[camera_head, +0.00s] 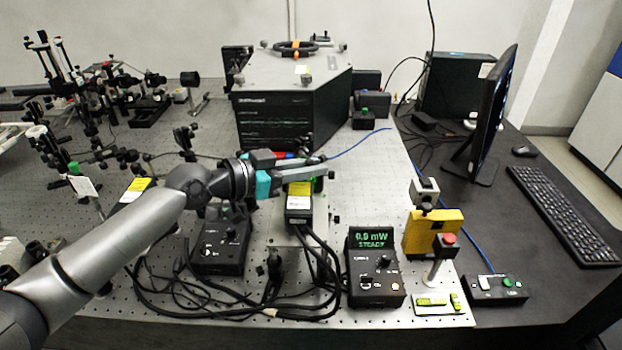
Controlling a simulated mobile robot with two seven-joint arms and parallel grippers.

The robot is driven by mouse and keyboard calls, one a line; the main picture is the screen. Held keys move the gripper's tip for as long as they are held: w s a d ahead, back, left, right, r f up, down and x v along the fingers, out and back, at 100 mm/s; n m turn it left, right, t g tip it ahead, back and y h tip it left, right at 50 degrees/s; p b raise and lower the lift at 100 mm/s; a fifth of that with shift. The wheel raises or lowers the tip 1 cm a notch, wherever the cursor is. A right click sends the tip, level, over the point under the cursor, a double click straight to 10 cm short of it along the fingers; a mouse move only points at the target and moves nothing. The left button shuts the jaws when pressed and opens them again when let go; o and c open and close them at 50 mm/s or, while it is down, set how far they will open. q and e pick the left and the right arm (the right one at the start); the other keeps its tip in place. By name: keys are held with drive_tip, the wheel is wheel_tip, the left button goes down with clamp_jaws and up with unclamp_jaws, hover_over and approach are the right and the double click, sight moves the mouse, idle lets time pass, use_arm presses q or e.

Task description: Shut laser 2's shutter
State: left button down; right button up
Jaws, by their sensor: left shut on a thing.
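A small laser head (299,203) with a yellow and white label stands at the middle of the bench, on a plate with cables running from its front. A small green part (319,184), which looks like its shutter, shows at its far right end. My left gripper (320,164) reaches over the back of this head from the left. Its fingers are shut at the green part, and they partly hide the contact and the shutter's position. The laser's number is too small to read. A power meter (375,268) reads 0.0 mW, STEADY. My right gripper is not in view.
A yellow device (432,232) and a red button on a post (445,244) stand at right. A large black enclosure (290,115) stands behind. Dense optics fill the left.

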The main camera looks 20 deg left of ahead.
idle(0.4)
use_arm(q)
drive_tip(key=c, duration=0.8)
unclamp_jaws()
drive_tip(key=shift+c, duration=0.2)
drive_tip(key=b+v, duration=0.2)
drive_tip(key=v, duration=1.3)
drive_tip(key=shift+b, duration=0.3)
drive_tip(key=shift+s+a+f, duration=0.1)
